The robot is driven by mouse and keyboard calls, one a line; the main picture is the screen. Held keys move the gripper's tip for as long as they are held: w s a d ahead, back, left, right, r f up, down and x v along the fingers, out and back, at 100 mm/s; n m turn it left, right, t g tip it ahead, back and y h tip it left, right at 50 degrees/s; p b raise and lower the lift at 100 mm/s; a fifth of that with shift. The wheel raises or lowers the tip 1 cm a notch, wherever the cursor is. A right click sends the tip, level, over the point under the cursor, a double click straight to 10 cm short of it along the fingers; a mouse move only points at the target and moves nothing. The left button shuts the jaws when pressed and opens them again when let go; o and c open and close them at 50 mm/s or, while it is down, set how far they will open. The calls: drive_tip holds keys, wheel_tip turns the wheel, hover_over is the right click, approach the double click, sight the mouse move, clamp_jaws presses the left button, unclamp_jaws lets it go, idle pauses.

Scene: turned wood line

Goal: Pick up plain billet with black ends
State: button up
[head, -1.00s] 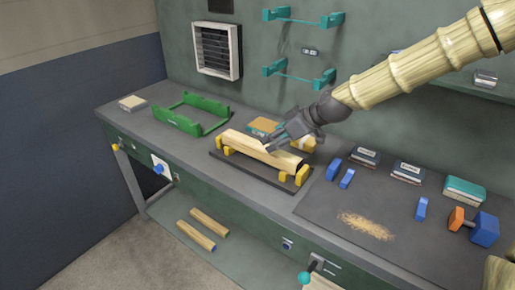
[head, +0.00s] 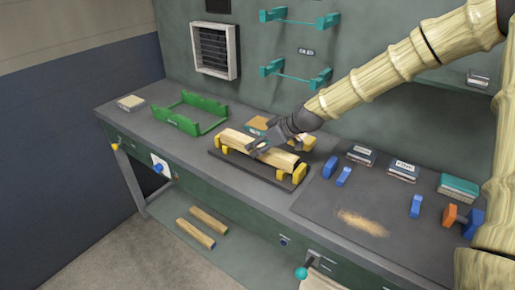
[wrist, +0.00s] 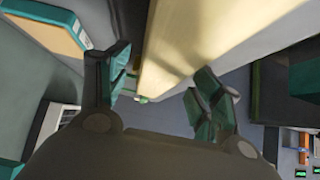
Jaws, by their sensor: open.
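A plain pale wooden billet (head: 242,141) lies along a dark tray between yellow supports on the bench. I cannot make out black on its ends from here. My gripper (head: 258,149) is over the right half of the billet, its fingers pointing down and left. In the wrist view the billet (wrist: 205,40) is a broad pale bar reaching in between the spread fingers of my gripper (wrist: 163,72). The gripper is open. I cannot tell whether a finger touches the wood.
The dark tray (head: 215,156) has yellow supports (head: 299,173) at its right end. A green frame (head: 185,121) stands to the left. A tan-topped box (head: 256,124) is behind. Two billets (head: 201,228) lie on the lower shelf. Blue blocks (head: 343,177) stand to the right.

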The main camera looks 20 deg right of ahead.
drive_tip(key=shift+x, duration=0.95)
drive_tip(key=c, duration=1.4)
drive_tip(key=shift+w+r, duration=0.1)
drive_tip(key=shift+r, duration=0.65)
wheel_tip(320, 180, up, 2)
drive_tip(key=shift+r+b, duration=0.1)
drive_tip(key=shift+b, duration=0.35)
drive_tip(key=s, duration=0.5)
drive_tip(key=s+b, duration=0.1)
drive_tip(key=s, duration=0.4)
drive_tip(key=s+r+b, duration=0.1)
drive_tip(key=s, duration=0.5)
drive_tip(key=shift+s+d+r, duration=0.1)
drive_tip(key=shift+d, duration=0.1)
